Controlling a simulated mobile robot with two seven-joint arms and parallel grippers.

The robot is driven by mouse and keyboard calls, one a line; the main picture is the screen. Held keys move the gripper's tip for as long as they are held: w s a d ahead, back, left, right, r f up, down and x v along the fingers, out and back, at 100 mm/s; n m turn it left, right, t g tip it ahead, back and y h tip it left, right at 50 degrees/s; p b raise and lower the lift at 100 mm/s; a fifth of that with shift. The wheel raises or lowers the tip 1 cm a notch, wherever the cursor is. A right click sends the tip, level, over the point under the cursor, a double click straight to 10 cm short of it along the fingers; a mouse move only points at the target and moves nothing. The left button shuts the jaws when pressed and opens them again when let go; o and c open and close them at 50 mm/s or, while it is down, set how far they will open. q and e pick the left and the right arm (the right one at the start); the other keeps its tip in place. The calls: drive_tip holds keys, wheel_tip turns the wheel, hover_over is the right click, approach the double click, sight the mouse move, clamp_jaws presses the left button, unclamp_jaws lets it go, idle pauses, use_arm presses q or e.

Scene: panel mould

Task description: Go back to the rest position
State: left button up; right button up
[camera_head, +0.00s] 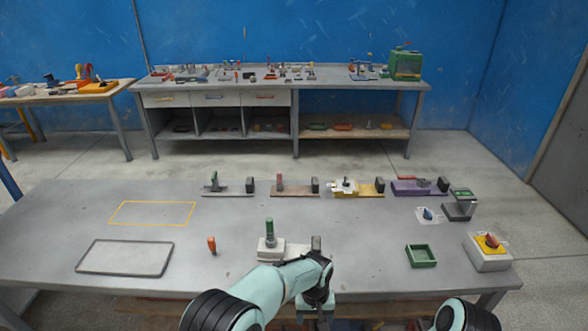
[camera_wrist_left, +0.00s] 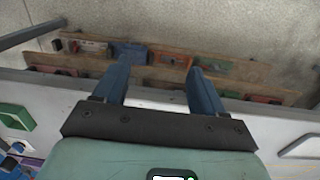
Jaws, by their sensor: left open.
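My left arm reaches in from the bottom of the head view. My left gripper (camera_head: 320,314) is low at the table's front edge, partly hidden by my own wrist. In the left wrist view my left gripper (camera_wrist_left: 160,75) has two blue fingers wide apart with nothing between them. It is over the front edge of the grey table (camera_head: 370,262), with a lower shelf beyond the fingers. Only a rounded part of my right arm shows at the bottom right of the head view; its gripper is out of the frame.
A grey block with a green-handled clamp (camera_head: 269,236) stands just behind my left wrist. An orange-handled tool (camera_head: 212,245), a green tray (camera_head: 421,256) and a box with a yellow-red switch (camera_head: 488,250) are on the table. Several fixtures line its back. The lower shelf (camera_wrist_left: 168,75) holds coloured pieces.

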use_arm(q)
drive_tip(key=s+a+f+n+h, duration=0.1)
drive_tip(key=s+a+f, duration=0.2)
drive_tip(key=a+f, duration=0.4)
drive_tip(key=s+a+f+n+h, duration=0.1)
drive_tip(key=s+a+f, duration=0.3)
drive_tip(key=f, duration=0.6)
drive_tip(key=s+a+f+n, duration=0.1)
drive_tip(key=s+a+f, duration=0.1)
drive_tip(key=s, duration=0.5)
drive_tip(key=s+a+f+n+h, duration=0.1)
drive_tip(key=s+a+f, duration=0.2)
drive_tip(key=s+a, duration=0.2)
drive_tip(key=s, duration=0.3)
drive_tip(key=shift+s, duration=0.2)
